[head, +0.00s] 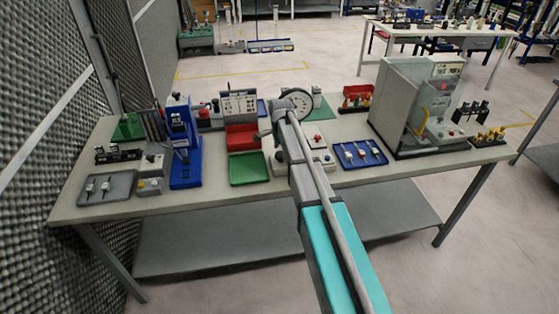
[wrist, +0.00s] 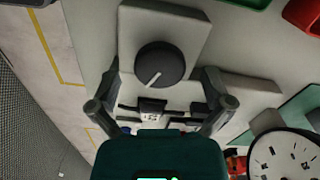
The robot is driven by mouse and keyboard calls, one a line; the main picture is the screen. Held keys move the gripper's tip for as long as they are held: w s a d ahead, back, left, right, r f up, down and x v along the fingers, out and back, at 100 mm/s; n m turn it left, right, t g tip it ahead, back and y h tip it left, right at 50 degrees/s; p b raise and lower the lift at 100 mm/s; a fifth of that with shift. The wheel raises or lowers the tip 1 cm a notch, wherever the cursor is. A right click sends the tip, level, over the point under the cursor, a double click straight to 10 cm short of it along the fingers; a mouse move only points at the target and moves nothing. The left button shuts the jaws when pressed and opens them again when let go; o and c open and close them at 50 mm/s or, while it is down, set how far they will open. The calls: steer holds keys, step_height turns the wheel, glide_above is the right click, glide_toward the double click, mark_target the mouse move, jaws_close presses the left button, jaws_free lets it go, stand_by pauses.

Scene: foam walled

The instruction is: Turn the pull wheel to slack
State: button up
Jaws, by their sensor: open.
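The pull wheel appears to be a dark round knob (wrist: 159,65) with a white pointer line, on a light grey box (wrist: 187,22) in the wrist view. Its line points to the lower left of that picture. My gripper (wrist: 162,80) is open, with one finger on each side of the knob's lower part. Gaps show between the fingers and the knob, and nothing is held. I cannot tell how far the fingertips are from the knob in depth. In the head view my arm hides the knob and most of my gripper.
A round white dial (head: 296,103) stands behind my arm; it also shows in the wrist view (wrist: 284,158). A red tray (head: 241,138) and a green tray (head: 249,169) lie left of my arm. A blue tray (head: 361,153) and a large grey machine (head: 402,95) are to the right.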

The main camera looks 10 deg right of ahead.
steer(key=shift+f+b, duration=0.6)
steer(key=shift+f, duration=0.25)
